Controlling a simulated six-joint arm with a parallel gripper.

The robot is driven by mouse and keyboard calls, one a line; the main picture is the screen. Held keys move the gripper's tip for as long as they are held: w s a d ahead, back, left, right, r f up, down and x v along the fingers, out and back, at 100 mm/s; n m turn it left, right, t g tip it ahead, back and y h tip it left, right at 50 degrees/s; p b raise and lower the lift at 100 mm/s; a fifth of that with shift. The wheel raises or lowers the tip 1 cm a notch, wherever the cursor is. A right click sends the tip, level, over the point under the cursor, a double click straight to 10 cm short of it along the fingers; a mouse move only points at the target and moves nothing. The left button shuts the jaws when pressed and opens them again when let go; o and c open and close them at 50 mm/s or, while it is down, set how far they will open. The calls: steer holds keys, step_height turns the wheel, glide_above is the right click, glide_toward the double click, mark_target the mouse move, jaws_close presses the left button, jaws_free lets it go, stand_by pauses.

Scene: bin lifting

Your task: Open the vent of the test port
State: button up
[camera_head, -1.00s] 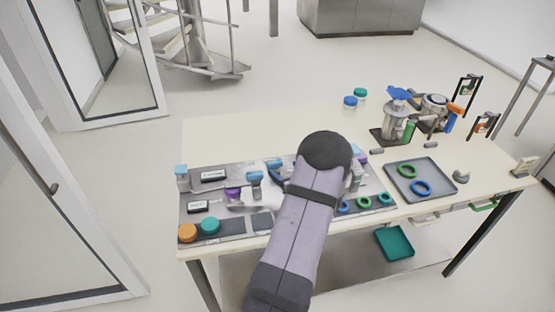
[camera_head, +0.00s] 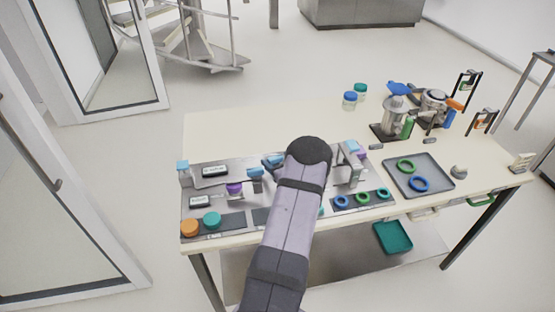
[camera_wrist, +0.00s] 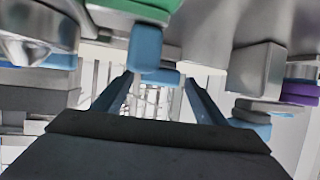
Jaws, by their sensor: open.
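A fixture panel (camera_head: 225,217) lies along the front left of the table, with several blue-handled fittings such as one blue handle (camera_head: 255,171) near its middle. I cannot tell which fitting is the test port's vent. In the wrist view, my gripper (camera_wrist: 158,84) is open. A blue handle (camera_wrist: 146,46) is seen in the gap between its fingers, apparently beyond the tips; contact cannot be told. Metal blocks (camera_wrist: 256,70) and a purple part (camera_wrist: 300,92) are to the right. In the head view my arm hides the gripper and part of the panel.
Orange (camera_head: 189,228) and teal (camera_head: 212,220) caps sit at the panel's front left. A grey tray (camera_head: 432,187) with a green and a blue ring lies to the right. A metal vessel (camera_head: 394,118) stands behind it. The table's back left is clear.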

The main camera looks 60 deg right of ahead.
steer(key=c, duration=1.1)
steer(key=shift+o, duration=0.2)
steer(key=shift+w, duration=0.1)
steer(key=shift+m+h+b, duration=0.3)
steer(key=shift+b, duration=0.15)
steer(key=shift+a+m+g+h, duration=0.1)
steer(key=shift+m+g+h, duration=0.2)
steer(key=shift+g, duration=0.1)
